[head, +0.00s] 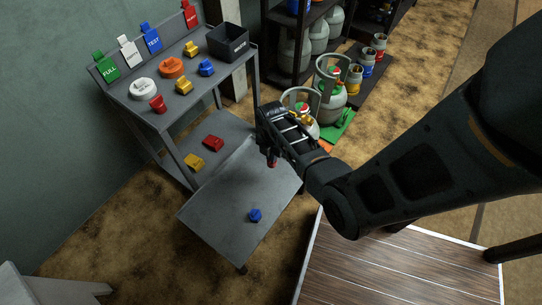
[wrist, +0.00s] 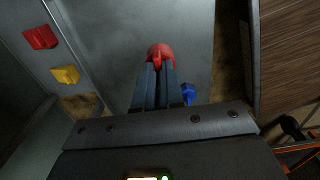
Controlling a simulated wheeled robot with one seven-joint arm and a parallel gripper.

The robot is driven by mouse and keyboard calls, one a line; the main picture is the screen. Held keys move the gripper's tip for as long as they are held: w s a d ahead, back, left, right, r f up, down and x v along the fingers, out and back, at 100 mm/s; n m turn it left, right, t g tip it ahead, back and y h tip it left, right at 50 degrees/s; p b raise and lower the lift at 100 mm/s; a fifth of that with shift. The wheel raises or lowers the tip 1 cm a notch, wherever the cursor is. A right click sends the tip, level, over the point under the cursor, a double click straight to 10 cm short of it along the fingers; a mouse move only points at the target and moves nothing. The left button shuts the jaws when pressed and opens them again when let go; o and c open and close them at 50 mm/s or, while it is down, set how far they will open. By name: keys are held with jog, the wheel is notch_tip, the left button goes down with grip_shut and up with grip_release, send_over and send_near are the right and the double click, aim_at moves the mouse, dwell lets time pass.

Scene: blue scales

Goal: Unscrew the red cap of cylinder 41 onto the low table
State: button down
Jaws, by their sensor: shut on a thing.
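My gripper (head: 271,155) is over the far right part of the low table (head: 225,212), pointing down. It is shut on a red cap (wrist: 159,50), which shows between the fingertips in the wrist view. In the head view the red cap (head: 272,163) shows just below the fingers. Whether it touches the table is hard to tell. Grey cylinders (head: 334,103) stand beyond the gripper; my gripper partly hides the nearer one. I cannot read a number 41 on any of them.
A blue cap (head: 255,215) lies on the low table; the rest of its top is clear. A grey bench (head: 185,108) at left carries coloured caps, tags and a dark bin (head: 228,42). A red piece (head: 213,143) and a yellow piece (head: 194,162) lie on its lower shelf.

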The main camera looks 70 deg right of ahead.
jog(key=shift+f+b, duration=5.05)
jog(key=shift+f, duration=0.6)
jog(key=c, duration=1.2)
grip_release()
jog(key=shift+o, duration=0.2)
notch_tip(320, 180, up, 8)
jog(key=p, duration=0.3)
jog(key=shift+f, duration=0.1)
